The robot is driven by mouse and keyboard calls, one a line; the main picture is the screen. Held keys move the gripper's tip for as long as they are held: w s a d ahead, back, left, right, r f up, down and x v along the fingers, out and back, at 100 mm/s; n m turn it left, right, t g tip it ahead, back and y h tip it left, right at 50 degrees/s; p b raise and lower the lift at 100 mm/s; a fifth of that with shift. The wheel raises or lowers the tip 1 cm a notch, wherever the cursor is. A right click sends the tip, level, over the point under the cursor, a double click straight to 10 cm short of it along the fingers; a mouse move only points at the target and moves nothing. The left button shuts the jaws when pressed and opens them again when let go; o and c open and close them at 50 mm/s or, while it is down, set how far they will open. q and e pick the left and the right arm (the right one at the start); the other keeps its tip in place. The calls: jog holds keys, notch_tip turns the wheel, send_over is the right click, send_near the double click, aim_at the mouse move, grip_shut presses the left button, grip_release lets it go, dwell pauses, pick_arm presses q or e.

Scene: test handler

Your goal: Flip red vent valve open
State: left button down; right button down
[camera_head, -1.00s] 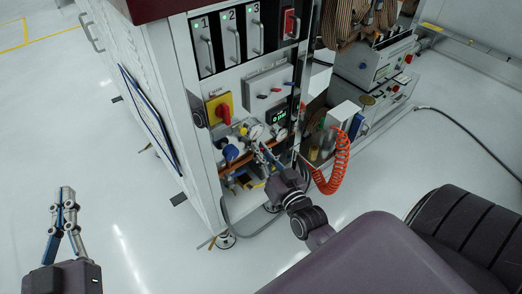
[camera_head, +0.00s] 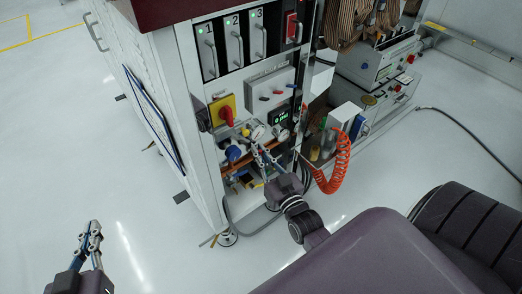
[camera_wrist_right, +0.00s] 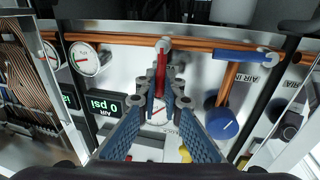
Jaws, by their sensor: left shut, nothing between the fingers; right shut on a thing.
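The red vent valve lever (camera_wrist_right: 161,66) shows in the right wrist view, running from its pivot on the copper pipe (camera_wrist_right: 120,42) toward my gripper, across the pipe's line. My right gripper (camera_wrist_right: 167,97) is shut on this lever's free end, and its fingers hide that end. In the head view my right gripper (camera_head: 257,150) reaches into the cabinet's lower opening; the lever is too small to make out there. My left gripper (camera_head: 93,227) is shut and empty over bare floor at the lower left, away from the cabinet.
A blue lever (camera_wrist_right: 235,54) lies along the pipe to the right, with a blue knob (camera_wrist_right: 221,122) below it. Gauges (camera_wrist_right: 85,58) and a green display reading 0 psi (camera_wrist_right: 129,107) are at left. An orange coiled hose (camera_head: 336,166) hangs right of my right arm.

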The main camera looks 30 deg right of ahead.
jog(key=c, duration=2.3)
grip_release()
jog(key=s, duration=0.4)
jog(key=s+a, duration=0.1)
jog(key=s, duration=0.7)
jog(key=shift+a+f, duration=0.25)
jog(key=shift+f, duration=0.1)
